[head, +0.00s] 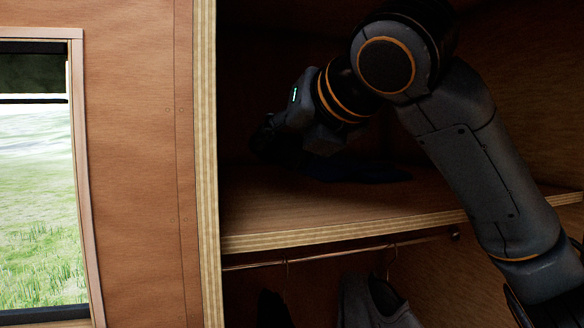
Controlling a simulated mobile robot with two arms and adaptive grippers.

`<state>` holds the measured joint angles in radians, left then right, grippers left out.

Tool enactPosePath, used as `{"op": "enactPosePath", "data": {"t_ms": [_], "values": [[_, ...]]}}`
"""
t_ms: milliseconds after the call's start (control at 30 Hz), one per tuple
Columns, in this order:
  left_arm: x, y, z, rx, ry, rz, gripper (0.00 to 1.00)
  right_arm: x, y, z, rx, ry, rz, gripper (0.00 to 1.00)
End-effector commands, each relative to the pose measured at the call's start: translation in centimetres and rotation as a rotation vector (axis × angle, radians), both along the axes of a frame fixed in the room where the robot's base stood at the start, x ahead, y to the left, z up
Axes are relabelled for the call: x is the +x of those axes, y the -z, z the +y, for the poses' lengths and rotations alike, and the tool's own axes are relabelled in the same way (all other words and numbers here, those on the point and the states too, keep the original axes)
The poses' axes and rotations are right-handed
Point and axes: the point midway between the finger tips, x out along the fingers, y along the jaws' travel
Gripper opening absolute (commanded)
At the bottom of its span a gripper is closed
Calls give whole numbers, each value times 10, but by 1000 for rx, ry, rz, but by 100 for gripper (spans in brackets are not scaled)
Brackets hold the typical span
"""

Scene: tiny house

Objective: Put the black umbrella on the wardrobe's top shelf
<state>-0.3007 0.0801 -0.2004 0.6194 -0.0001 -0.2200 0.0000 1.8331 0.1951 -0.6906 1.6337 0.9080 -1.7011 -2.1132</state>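The wardrobe's top shelf (300,212) is a plywood board with a pale layered front edge. My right arm reaches in from the right above it. My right gripper (272,142) is deep in the shadowed compartment, low over the shelf toward the left. Its fingers are too dark to show whether they are open or shut. A dark, blue-black flat shape, likely the black umbrella (365,172), lies at the shelf surface below and right of the gripper. Whether the gripper touches it cannot be told. My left gripper is not in view.
The wardrobe's left side panel (207,160) stands close left of the gripper. Below the shelf runs a hanging rail (340,248) with hangers and dark and grey clothes (365,300). The front of the shelf is bare. A window (38,180) is at far left.

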Motion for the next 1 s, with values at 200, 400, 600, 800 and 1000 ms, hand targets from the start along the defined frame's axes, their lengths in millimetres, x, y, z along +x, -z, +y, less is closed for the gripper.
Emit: {"op": "enactPosePath", "data": {"t_ms": [200,400,600,800,1000], "values": [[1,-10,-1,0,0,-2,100,0,29,-1,0,-1,1,3],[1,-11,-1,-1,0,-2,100,0,39,0,2,0,-2,3],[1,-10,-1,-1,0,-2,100,0,40,0,2,0,-2,3],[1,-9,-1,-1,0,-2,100,0,43,0,0,0,0,68],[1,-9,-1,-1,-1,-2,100,0,43,0,0,0,0,69]]}}
